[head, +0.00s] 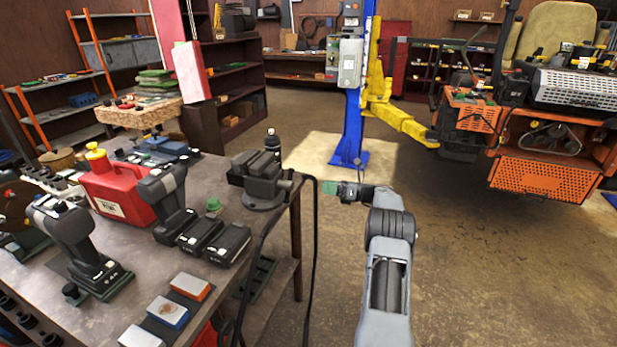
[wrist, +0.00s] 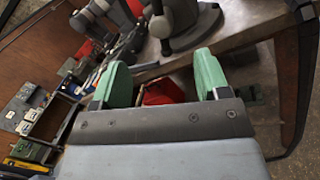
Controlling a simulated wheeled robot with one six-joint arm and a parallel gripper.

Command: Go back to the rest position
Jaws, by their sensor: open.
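My gripper (wrist: 162,80) shows in the wrist view with its two green fingers spread apart and nothing between them. In the head view my gripper (head: 331,188) is at the end of my grey arm, just right of the workbench (head: 150,282) and above floor level. It is apart from the black bench vise (head: 264,183) on the bench corner. The vise also shows at the top of the wrist view (wrist: 185,22).
The bench holds a red fuel can (head: 118,192), black drill-like tools and battery packs (head: 227,244). A black cable hangs by its right edge. A blue lift post (head: 350,120) with yellow arms and a raised orange mower (head: 530,175) stand beyond. The floor at right is clear.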

